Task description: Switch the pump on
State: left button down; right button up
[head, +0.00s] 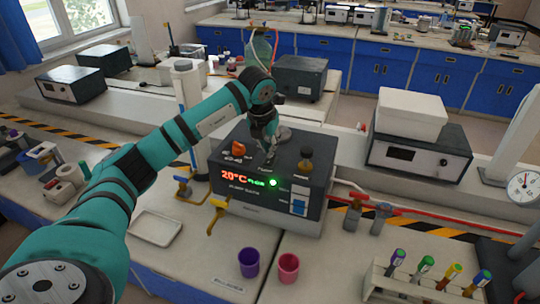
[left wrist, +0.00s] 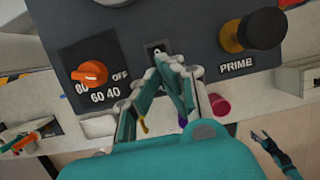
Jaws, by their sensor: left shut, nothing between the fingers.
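The pump (head: 270,185) is a dark box with a red "20°C" display, a lit green lamp (head: 273,183) and a blue-and-white rocker (head: 298,207) on its front. My left gripper (head: 268,152) is over its top panel, fingers together and empty. In the left wrist view the fingertips (left wrist: 170,62) are at a small black switch (left wrist: 155,48), partly hidden by them; I cannot tell whether they touch or which way it is set. An orange dial (left wrist: 90,73) marked OFF, 40 and 60 is left of it.
A black knob (left wrist: 255,32) marked PRIME is right of the switch. Yellow-handled valves (head: 217,212) stand by the pump's left side. Purple (head: 249,262) and pink (head: 288,267) cups stand in front. A tube rack (head: 420,285) and red pipe (head: 440,222) are at right.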

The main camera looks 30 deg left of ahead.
aim_at(267, 163)
pick_arm(q)
jog(key=shift+r+p, duration=1)
jog(key=shift+r, duration=0.8)
